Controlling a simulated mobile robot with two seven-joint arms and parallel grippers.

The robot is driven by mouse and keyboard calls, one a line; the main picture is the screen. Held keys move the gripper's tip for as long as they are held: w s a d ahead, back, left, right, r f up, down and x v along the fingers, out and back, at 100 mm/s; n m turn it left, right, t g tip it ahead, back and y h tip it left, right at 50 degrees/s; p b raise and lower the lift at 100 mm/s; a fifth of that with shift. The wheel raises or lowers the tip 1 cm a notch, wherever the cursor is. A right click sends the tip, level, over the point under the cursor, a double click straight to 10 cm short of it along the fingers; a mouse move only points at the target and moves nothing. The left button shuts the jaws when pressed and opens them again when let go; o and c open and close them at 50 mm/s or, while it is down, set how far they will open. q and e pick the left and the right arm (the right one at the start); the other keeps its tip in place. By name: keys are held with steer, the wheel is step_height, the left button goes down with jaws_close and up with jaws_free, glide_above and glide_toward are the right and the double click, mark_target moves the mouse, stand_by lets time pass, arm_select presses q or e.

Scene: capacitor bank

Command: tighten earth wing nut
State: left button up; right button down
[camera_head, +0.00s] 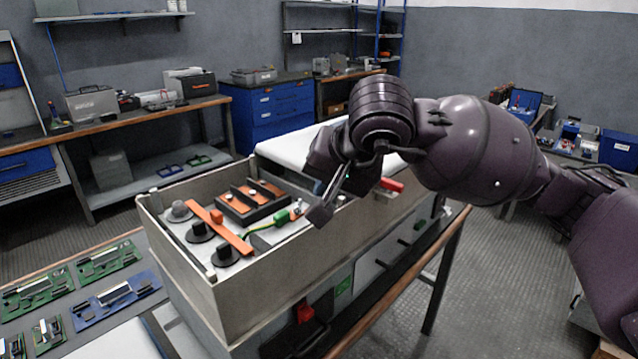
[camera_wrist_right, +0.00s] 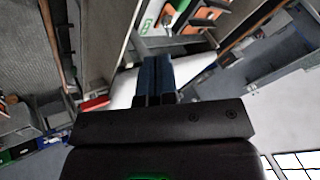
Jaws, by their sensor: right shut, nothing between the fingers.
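The capacitor bank is an open grey box (camera_head: 258,290) with black round terminals (camera_head: 198,232) and an orange bar (camera_head: 219,229) inside. A green-and-yellow earth lead (camera_head: 262,228) runs to a green part (camera_head: 281,217) near the box's right side. I cannot make out the wing nut; it is too small or hidden. My right gripper (camera_head: 320,213) is over the box's right wall, just right of the green part. Its fingers (camera_wrist_right: 157,68) are shut and empty in the right wrist view. My left gripper is not in view.
A black block with orange strips (camera_head: 250,203) sits inside the box. A red handle (camera_head: 391,185) lies right of my gripper. A white-topped surface (camera_head: 290,147) stands behind the box. Green and blue circuit boards (camera_head: 115,293) lie on the left bench.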

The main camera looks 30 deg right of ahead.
mark_target(297, 211)
steer(key=b+x, duration=0.1)
steer(key=x, duration=0.5)
steer(key=shift+f, duration=0.2)
steer(key=shift+b+x, duration=0.3)
steer(key=shift+x, duration=0.5)
steer(key=shift+w+a+r, duration=0.1)
steer(key=shift+w, duration=0.05)
steer(key=shift+a, duration=0.1)
steer(key=shift+w+a, duration=0.2)
steer(key=shift+a, duration=0.1)
